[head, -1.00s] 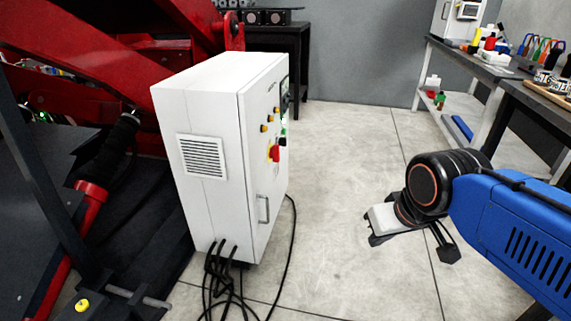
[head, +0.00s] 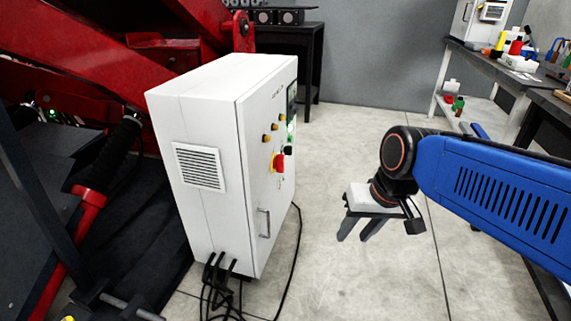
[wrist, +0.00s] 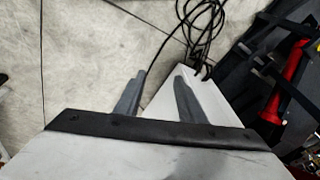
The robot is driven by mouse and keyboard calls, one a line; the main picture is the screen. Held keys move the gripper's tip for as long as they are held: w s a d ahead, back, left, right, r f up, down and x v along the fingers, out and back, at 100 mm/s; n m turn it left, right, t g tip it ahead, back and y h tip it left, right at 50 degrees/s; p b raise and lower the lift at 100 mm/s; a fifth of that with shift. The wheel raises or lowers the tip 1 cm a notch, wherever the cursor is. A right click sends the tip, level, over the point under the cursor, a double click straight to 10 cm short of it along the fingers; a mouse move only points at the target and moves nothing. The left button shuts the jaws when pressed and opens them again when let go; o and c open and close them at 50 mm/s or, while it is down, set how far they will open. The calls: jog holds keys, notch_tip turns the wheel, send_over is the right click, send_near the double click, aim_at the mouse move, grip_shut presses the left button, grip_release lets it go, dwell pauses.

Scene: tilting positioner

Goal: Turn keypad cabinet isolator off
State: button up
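A white control cabinet (head: 193,115) stands on the floor left of centre in the head view, its front door seen at a steep angle. On the door is a red rotary isolator handle on a yellow plate (head: 278,162); which way the handle points is hard to tell. A dark panel (head: 292,97) sits higher on the door; its keys are too small to read. My gripper (head: 352,238) is right of the cabinet, apart from it, pointing down. In the wrist view its two fingers (wrist: 161,72) are spread with nothing between them.
Black cables (head: 222,290) run from the cabinet's base onto the floor. Red machinery (head: 90,60) stands at left, a workbench (head: 480,65) at back right.

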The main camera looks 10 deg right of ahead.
jog(key=w+a+f+m+g+y, duration=0.2)
jog(key=w+a+m+g+y, duration=0.25)
jog(key=w, duration=0.45)
jog(key=m+t+y, duration=1)
jog(key=m+t, duration=0.1)
jog(key=m, duration=0.7)
send_near(280, 164)
jog(key=w+x, duration=0.1)
jog(key=x, duration=0.7)
jog(key=shift+d+r, duration=0.35)
jog(key=shift+n+g, duration=0.25)
grip_shut()
